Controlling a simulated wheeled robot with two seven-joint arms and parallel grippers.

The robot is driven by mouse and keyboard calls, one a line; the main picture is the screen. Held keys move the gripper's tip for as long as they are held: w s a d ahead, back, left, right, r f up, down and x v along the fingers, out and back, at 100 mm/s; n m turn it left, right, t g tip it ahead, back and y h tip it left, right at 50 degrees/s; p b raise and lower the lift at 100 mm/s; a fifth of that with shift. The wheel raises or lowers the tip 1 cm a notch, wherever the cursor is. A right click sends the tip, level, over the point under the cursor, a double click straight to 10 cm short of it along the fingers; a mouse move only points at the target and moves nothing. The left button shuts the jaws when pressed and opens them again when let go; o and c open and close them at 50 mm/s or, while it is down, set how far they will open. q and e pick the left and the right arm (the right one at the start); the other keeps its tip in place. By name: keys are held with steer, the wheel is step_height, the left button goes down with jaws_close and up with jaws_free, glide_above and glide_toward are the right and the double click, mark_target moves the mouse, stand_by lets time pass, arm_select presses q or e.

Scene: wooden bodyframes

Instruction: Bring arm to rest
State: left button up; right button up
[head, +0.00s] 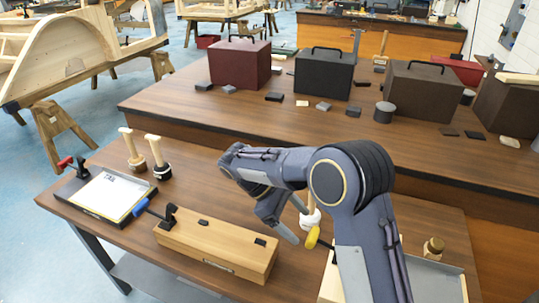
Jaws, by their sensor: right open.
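My right arm reaches in from the bottom right, bends at a large elbow and folds back down over the near bench. My right gripper (284,227) hangs beyond the right end of the long wooden box (217,246), pointing down and right. It is open, and I see nothing held in it. Its fingers are small and partly hidden by my own wrist. A yellow-handled tool (312,238) and a white-collared wooden handle (309,216) are close to its right; I cannot tell whether they touch it. My left gripper is out of view.
The near bench (95,205) holds a framed white tray (107,193), two wooden mallets (157,157) and, at right, another tray (436,278). Behind, a long bench (180,100) carries dark handled boxes (323,73) and small blocks. Wooden bodyframes (60,60) stand at the back left.

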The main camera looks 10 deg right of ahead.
steer(key=s+d+r+m+y, duration=0.1)
steer(key=d, duration=0.1)
steer(key=s+d+r+m+y, duration=0.1)
steer(key=s+d+r+y, duration=0.1)
steer(key=shift+s+t, duration=0.2)
steer(key=shift+t, duration=0.1)
steer(key=s+r+m+t+y, duration=0.1)
steer(key=s+m+t+y, duration=0.3)
steer(key=s, duration=0.5)
steer(key=s+d+r+m+t+y, duration=0.1)
steer(key=s+m+t+y, duration=0.3)
steer(key=s+m, duration=0.3)
steer(key=shift+s+d+r+m+t+y, duration=0.25)
steer(key=shift+s+t, duration=0.65)
steer(key=shift+s, duration=0.55)
steer(key=shift+c, duration=0.2)
